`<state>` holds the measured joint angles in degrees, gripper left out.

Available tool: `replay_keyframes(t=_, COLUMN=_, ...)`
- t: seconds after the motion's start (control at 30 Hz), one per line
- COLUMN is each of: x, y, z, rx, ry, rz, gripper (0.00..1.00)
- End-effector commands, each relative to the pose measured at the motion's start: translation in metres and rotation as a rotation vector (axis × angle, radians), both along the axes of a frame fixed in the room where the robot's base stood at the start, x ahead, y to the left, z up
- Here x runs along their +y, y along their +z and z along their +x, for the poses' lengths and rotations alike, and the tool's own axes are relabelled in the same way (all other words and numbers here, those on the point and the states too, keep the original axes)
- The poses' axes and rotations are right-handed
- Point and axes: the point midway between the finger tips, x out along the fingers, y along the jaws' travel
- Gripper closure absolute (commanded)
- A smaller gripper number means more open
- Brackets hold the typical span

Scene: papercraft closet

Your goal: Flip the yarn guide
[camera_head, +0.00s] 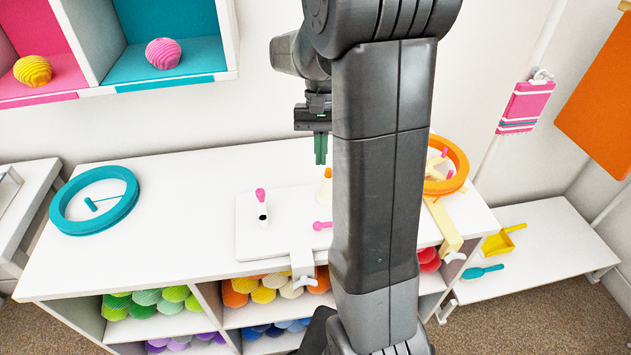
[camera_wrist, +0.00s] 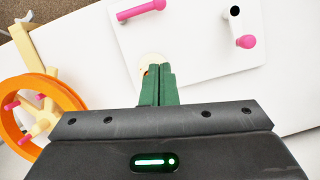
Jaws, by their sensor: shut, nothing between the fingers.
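A white board (camera_head: 280,240) lies on the white table top. On it stand a white post with a dark round opening (camera_head: 263,213) and a pink peg (camera_head: 260,195). A pink rod with a round end (camera_head: 322,226) lies lower on the board. I cannot tell for sure which part is the yarn guide. The pink rod (camera_wrist: 143,10) and pink peg (camera_wrist: 245,41) show beyond.
An orange wheel (camera_head: 460,165) stands at the right, partly behind my arm. A teal ring (camera_head: 70,227) lies at the table's left. A white clamp (camera_head: 302,265) grips the front edge. Yarn balls fill shelves below. The table between teal ring and board is clear.

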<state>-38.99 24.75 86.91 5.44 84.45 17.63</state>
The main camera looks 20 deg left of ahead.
Motion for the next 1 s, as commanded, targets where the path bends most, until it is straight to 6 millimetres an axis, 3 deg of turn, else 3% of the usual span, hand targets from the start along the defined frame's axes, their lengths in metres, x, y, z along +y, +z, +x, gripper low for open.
replay_keyframes(t=0.27, x=0.002, y=-0.026, z=-0.008, rx=0.008, ry=0.004, rz=-0.004, gripper=1.00)
replay_keyframes(t=0.63, x=-0.007, y=-0.101, z=-0.030, rx=0.008, ry=0.003, rz=-0.004, gripper=1.00)
replay_keyframes(t=0.8, x=-0.015, y=-0.101, z=-0.053, rx=0.004, ry=0.004, rz=-0.001, gripper=1.00)
replay_keyframes(t=1.0, x=-0.019, y=-0.103, z=-0.064, rx=0.004, ry=0.004, rz=-0.001, gripper=1.00)
